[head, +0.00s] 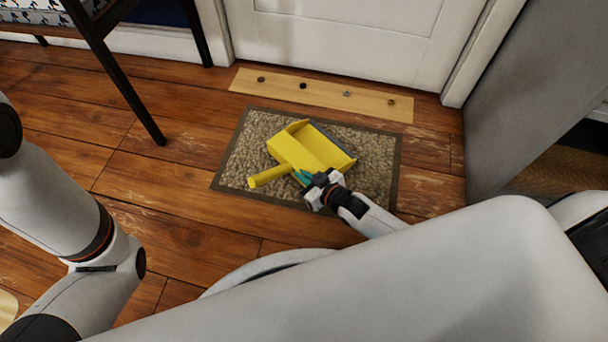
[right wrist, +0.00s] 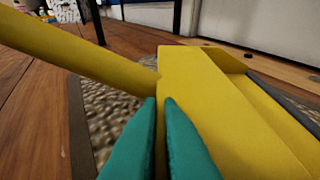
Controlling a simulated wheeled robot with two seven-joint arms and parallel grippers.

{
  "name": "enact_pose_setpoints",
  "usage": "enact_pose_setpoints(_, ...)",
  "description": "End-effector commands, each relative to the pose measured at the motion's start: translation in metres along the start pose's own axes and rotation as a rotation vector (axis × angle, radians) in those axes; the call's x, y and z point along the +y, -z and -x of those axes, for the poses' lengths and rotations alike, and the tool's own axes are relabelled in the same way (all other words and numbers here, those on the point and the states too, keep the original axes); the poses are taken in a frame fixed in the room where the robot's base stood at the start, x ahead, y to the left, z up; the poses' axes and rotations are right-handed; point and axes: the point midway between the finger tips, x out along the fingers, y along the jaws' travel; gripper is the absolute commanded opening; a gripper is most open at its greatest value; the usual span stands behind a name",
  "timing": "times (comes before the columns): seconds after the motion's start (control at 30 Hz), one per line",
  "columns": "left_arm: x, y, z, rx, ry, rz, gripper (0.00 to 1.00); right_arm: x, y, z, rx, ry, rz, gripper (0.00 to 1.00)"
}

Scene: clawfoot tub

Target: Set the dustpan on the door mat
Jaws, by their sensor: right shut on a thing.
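The yellow dustpan (head: 318,147) is over the door mat in the head view, its handle pointing to the lower left. I cannot tell whether it rests on the mat or is held just above it. The door mat (head: 235,165) is speckled beige with a dark border and lies in front of the door. My right gripper (head: 303,178) is shut on the dustpan near the base of its handle. In the right wrist view the teal fingertips (right wrist: 160,130) close at the dustpan's rear edge (right wrist: 200,100). My left gripper is not in view.
A white door (head: 350,35) stands behind the mat, with a light wooden strip (head: 320,95) before it. A dark-legged chair (head: 115,70) is at the upper left. A grey panel (head: 530,100) stands at the right. The wooden floor left of the mat is clear.

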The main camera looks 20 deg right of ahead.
Motion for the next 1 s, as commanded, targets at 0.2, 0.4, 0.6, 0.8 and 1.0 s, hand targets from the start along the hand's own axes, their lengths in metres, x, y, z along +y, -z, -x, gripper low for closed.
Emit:
enact_pose_setpoints(0.2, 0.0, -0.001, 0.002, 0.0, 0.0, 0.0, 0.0, 0.0, 0.002, -0.001, -0.002, 0.0, 0.001, 0.0)
enact_pose_setpoints(0.4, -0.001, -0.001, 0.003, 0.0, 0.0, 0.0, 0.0, 0.0, 0.004, -0.002, -0.002, 0.0, 0.001, 0.0)
enact_pose_setpoints(0.6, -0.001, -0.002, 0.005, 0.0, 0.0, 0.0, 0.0, 0.0, 0.006, -0.003, -0.002, 0.0, 0.001, 0.0)
enact_pose_setpoints(0.8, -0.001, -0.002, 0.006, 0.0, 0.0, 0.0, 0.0, 0.0, 0.008, -0.004, -0.003, 0.0, 0.001, 0.0)
enact_pose_setpoints(1.0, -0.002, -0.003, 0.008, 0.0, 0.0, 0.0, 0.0, 0.0, 0.01, -0.005, -0.003, 0.0, 0.001, 0.0)
